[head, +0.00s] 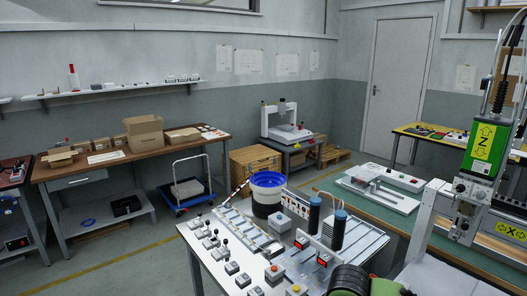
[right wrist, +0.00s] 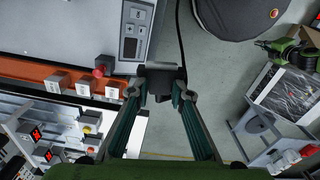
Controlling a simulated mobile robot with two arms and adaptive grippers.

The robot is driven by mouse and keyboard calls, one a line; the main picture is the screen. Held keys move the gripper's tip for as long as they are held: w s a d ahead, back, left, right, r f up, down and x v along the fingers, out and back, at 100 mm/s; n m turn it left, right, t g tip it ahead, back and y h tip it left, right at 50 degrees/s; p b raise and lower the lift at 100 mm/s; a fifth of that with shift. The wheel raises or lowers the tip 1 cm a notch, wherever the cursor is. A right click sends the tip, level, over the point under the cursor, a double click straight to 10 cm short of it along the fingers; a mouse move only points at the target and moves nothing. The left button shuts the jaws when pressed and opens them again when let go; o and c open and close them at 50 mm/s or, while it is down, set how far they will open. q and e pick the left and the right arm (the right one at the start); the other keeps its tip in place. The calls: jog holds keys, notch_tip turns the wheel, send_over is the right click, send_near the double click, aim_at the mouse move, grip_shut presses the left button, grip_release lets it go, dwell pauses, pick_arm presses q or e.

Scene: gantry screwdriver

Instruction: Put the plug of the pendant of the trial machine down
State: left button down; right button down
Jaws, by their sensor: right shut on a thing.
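In the right wrist view my right gripper (right wrist: 160,96) is shut on a black plug (right wrist: 161,77), held between its two teal fingers. A thin black cable (right wrist: 179,35) runs up from near the plug. Beside it is a light grey housing with a dark keypad panel (right wrist: 131,40) and a red mushroom button (right wrist: 99,72); I cannot tell whether this is the pendant. The plug is apart from the floor below, and its far side is hidden. In the head view the plug cannot be made out. My left gripper is in neither view.
A gantry with a green Z unit (head: 483,150) is at right. In the wrist view an orange strip (right wrist: 40,72) borders the housing; grey floor (right wrist: 215,75) lies right.

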jog(key=s+d+r+m, duration=0.5)
jog(key=r+m, duration=0.4)
jog(key=r, duration=0.2)
jog(key=shift+s, duration=0.9)
